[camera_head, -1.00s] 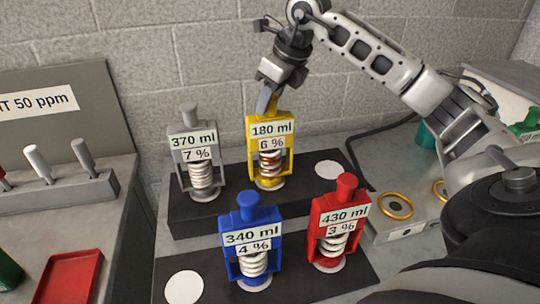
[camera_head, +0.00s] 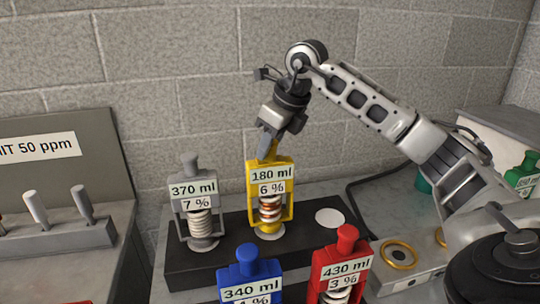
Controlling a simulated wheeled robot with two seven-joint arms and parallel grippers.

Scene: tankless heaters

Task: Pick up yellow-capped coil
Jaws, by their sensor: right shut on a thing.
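The yellow-capped coil (camera_head: 269,206) stands upright at the back of the dark raised block. Its labels read 180 ml and 6 %. My right gripper (camera_head: 268,146) reaches down from above and is shut on the top of the yellow frame. The fingers partly hide the knob there. The coil's base appears to be at the block's top, and I cannot tell whether there is a gap under it. My left gripper is not in view.
A grey coil (camera_head: 196,215) stands left of the yellow one. A blue coil (camera_head: 249,279) and a red coil (camera_head: 341,268) stand in front. An empty white disc (camera_head: 330,217) lies to the right on the dark block (camera_head: 190,262). A rack (camera_head: 60,238) is at left.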

